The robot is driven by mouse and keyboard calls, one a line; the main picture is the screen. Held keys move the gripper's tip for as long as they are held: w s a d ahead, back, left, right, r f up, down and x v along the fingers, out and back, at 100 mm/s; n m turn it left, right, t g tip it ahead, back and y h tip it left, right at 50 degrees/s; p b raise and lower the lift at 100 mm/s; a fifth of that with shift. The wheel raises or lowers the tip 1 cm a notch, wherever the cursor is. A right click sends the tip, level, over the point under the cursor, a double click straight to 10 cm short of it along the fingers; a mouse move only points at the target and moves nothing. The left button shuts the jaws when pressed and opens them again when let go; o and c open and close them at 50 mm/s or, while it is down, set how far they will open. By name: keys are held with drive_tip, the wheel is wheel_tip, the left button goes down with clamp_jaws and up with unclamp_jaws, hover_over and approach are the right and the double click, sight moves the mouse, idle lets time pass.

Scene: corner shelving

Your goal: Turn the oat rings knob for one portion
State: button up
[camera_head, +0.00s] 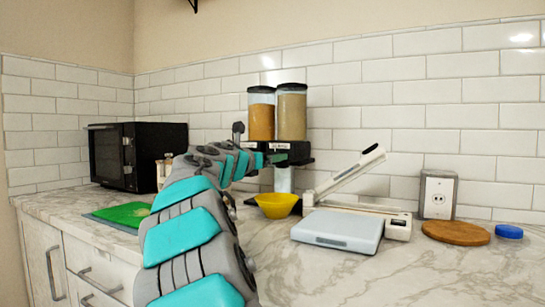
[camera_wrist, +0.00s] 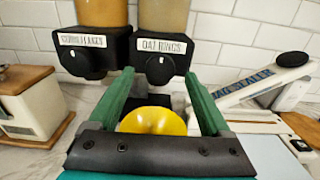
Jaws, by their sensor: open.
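The oat rings dispenser is the right one of a pair, a tan-filled canister (camera_head: 292,115) with a black housing labelled "OAT RINGS" (camera_wrist: 161,45). Its knob (camera_wrist: 161,59) is on the housing's front, with a white mark. My gripper (camera_wrist: 158,74) is open, its green fingers to the left and right of the knob in the wrist view. Nothing is between the fingertips; I cannot tell how far they are from the knob. In the head view my gripper (camera_head: 266,159) is in front of the dispensers. A yellow bowl (camera_head: 276,205) stands below; its rim shows between my fingers (camera_wrist: 153,121).
The left dispenser (camera_head: 261,120) has its own knob (camera_wrist: 73,53) close beside my left finger. A sealer with a raised arm (camera_head: 345,174) and a pale flat box (camera_head: 338,229) stand right. The right front counter is clear.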

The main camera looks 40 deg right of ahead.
drive_tip(key=shift+x, duration=0.95)
clamp_jaws()
